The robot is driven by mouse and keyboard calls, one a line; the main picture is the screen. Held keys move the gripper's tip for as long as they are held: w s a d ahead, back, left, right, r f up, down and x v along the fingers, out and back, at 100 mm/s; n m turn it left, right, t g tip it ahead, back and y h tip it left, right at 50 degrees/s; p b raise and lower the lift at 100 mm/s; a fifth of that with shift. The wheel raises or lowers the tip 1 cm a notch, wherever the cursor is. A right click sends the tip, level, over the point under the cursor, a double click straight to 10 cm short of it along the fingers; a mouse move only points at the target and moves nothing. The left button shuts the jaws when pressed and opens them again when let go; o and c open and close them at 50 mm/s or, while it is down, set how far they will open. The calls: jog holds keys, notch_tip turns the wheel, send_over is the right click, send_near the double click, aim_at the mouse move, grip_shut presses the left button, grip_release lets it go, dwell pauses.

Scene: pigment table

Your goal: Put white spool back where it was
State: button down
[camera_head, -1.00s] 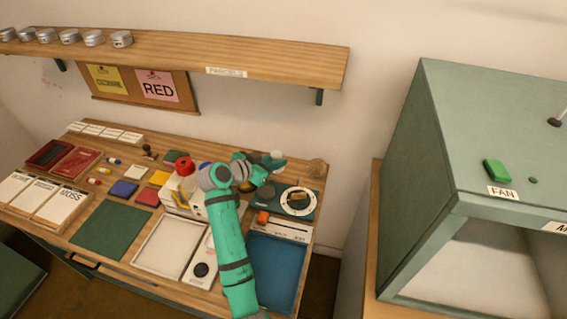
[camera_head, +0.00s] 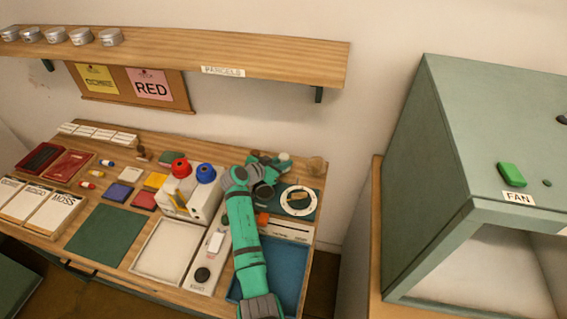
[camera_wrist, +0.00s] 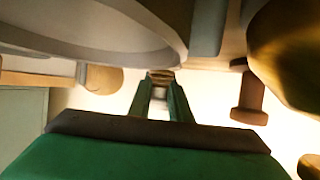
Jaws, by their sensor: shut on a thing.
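My gripper (camera_head: 272,164) is at the back right of the table, over the teal unit with the white dial. A small whitish thing (camera_head: 284,156), likely the white spool, shows at its tip. In the wrist view my gripper's green fingers (camera_wrist: 160,98) come together, with a small pale patch between them. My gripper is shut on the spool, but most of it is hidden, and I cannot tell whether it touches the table. A tan round piece (camera_head: 316,166) stands to the right; a tan cylinder also shows in the wrist view (camera_wrist: 104,79).
The teal unit with the white dial (camera_head: 298,201) lies just below my gripper. A white two-part stand with red (camera_head: 181,168) and blue (camera_head: 206,172) tops is to the left. A blue tray (camera_head: 285,270) lies in front. The wooden shelf (camera_head: 200,55) overhangs behind.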

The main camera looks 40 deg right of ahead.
jog(key=shift+f, duration=0.25)
jog(key=shift+f, duration=0.1)
jog(key=c, duration=1.6)
grip_release()
jog(key=shift+c, duration=0.2)
jog(key=v, duration=1.2)
jog(key=shift+w, duration=0.1)
